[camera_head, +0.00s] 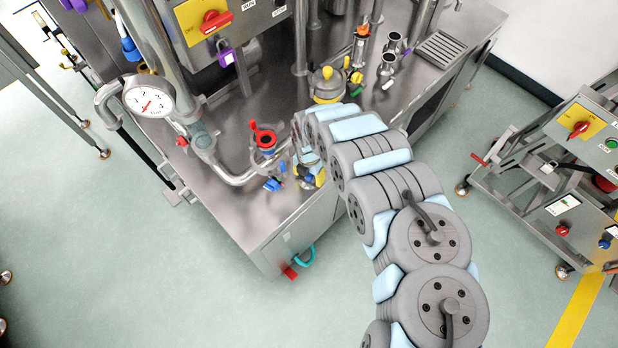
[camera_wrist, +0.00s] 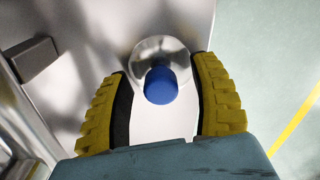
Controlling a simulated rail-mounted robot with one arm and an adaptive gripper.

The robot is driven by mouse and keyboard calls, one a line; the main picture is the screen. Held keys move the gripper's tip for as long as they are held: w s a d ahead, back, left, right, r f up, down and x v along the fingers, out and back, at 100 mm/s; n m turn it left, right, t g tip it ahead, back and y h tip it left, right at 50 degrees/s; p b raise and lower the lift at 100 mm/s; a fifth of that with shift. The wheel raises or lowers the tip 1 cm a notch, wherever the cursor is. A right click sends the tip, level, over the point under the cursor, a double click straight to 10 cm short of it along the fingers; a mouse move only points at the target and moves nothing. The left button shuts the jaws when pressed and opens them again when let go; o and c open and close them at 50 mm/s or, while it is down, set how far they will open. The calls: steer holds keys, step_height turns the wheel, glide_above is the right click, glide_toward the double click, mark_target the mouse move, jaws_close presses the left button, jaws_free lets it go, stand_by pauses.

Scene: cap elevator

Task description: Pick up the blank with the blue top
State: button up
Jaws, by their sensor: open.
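The blank with the blue top (camera_wrist: 161,86) is in the wrist view. Its blue knob rises from a round, shiny metal base on a pale surface. My gripper (camera_wrist: 162,66) is open, with one yellow-ribbed finger on each side of the blank. Gaps show between the knob and both fingers, so nothing is gripped. In the head view my gripper (camera_head: 310,176) is low over the front part of the steel bench (camera_head: 262,222), mostly behind my arm.
A red-handled valve (camera_head: 264,140) and a curved pipe (camera_head: 233,176) stand just left of my gripper. A yellow-rimmed pot (camera_head: 327,85) is behind it. Small metal fittings (camera_head: 388,64) and a drain grate (camera_head: 440,48) lie farther back. A dark block (camera_wrist: 32,58) is left in the wrist view.

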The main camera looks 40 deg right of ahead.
steer(key=shift+f, duration=0.3)
jaws_close()
